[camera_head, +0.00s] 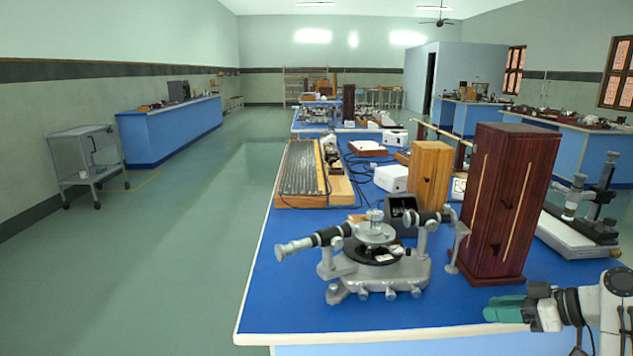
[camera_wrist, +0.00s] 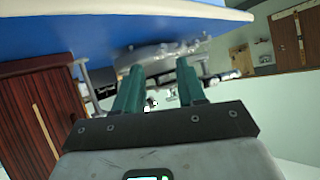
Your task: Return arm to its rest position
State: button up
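My gripper (camera_head: 505,308) is at the lower right of the head view, over the front right part of the blue bench (camera_head: 290,300). In the wrist view its two green fingers (camera_wrist: 160,85) stand apart, with no object visibly clamped between them. A grey metal spectrometer (camera_head: 375,262) stands on the bench to the left of the gripper, clear of it in the head view. The wrist view shows the spectrometer (camera_wrist: 165,52) tilted, beyond the fingers. My arm comes in from the right edge of the head view, and most of it is out of frame.
A tall dark red wooden box (camera_head: 505,200) stands on the bench behind my gripper. A microscope-like instrument (camera_head: 585,215) stands to the right. A lighter wooden box (camera_head: 430,175) and white boxes are farther back. The floor (camera_head: 150,270) left of the bench is clear; a grey cart (camera_head: 85,165) stands by the wall.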

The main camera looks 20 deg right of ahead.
jog(key=s+a+f+m+g+h+p, duration=0.1)
jog(key=s+a+f+g+p, duration=0.2)
jog(key=a+f, duration=0.5)
jog(key=s+a+f+m+g+h, duration=0.1)
jog(key=s+a+f+m+g, duration=0.1)
jog(key=s+a+f, duration=0.55)
jog(key=s+a+m+g+h+p, duration=0.1)
jog(key=s+a, duration=0.3)
jog(key=s, duration=0.5)
jog(key=s+a+m+g+h+p, duration=0.1)
jog(key=s+a+g+h+p, duration=0.1)
jog(key=s, duration=0.7)
jog(key=a+r+g+h, duration=0.1)
jog(key=a, duration=0.1)
jog(key=shift+s+a, duration=0.4)
